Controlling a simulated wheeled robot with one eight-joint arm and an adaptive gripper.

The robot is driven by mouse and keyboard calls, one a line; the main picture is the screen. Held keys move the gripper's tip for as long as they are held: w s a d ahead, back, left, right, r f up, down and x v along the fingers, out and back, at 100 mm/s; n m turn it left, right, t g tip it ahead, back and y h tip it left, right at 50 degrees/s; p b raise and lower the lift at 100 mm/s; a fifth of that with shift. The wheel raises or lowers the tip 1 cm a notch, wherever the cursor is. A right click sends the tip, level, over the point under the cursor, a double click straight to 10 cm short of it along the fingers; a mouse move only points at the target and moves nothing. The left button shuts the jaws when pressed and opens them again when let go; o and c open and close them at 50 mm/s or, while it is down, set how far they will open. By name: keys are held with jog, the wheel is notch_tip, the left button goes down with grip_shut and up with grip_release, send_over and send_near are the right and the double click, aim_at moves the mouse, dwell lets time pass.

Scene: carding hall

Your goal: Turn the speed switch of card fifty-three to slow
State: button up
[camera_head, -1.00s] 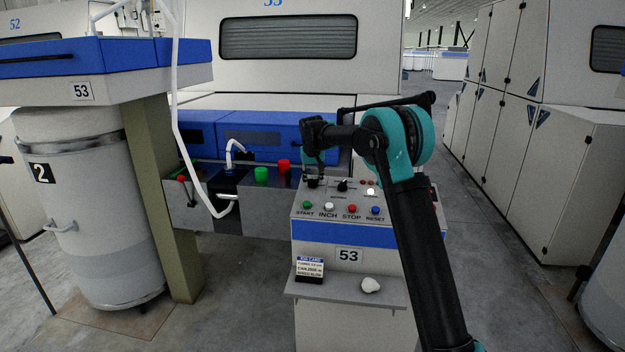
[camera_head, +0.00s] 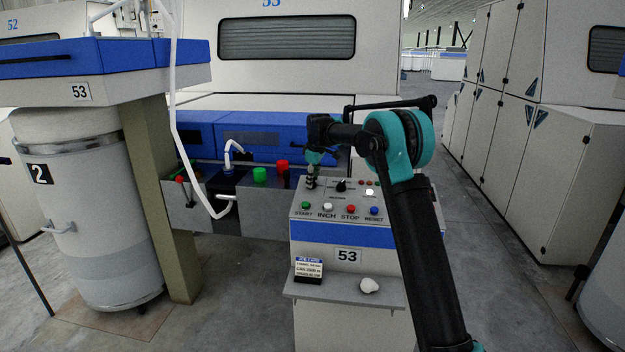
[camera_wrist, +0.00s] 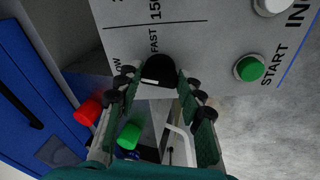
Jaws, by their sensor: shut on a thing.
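The control desk of card 53 (camera_head: 345,235) stands in the middle of the head view, with a "53" plate on its front. The speed switch is a black knob (camera_wrist: 159,71) at the left of the desk's sloping top. In the wrist view the word FAST is beside it and a partly hidden word ending in "OW" is to the left. My gripper (camera_head: 310,184) reaches down to the switch from above and is shut on it. It also shows in the wrist view (camera_wrist: 160,80), one finger on each side of the knob. I cannot tell where the knob points.
A second black knob (camera_head: 341,185) is right of my gripper. The START (camera_head: 305,206), INCH (camera_head: 328,208), STOP (camera_head: 351,209) and RESET (camera_head: 374,211) buttons line the front. A ledge below bears a small card (camera_head: 309,270) and a white lump (camera_head: 369,285).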

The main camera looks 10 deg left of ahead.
jog(key=shift+w+n, duration=0.1)
jog(key=shift+n, duration=1.5)
jog(key=shift+g, duration=0.3)
jog(key=o, duration=1.2)
jog(key=shift+c, duration=0.2)
jog(key=shift+r, duration=0.1)
jog(key=v, duration=1.1)
jog(key=shift+r, duration=0.35)
jog(key=shift+s+d, duration=0.2)
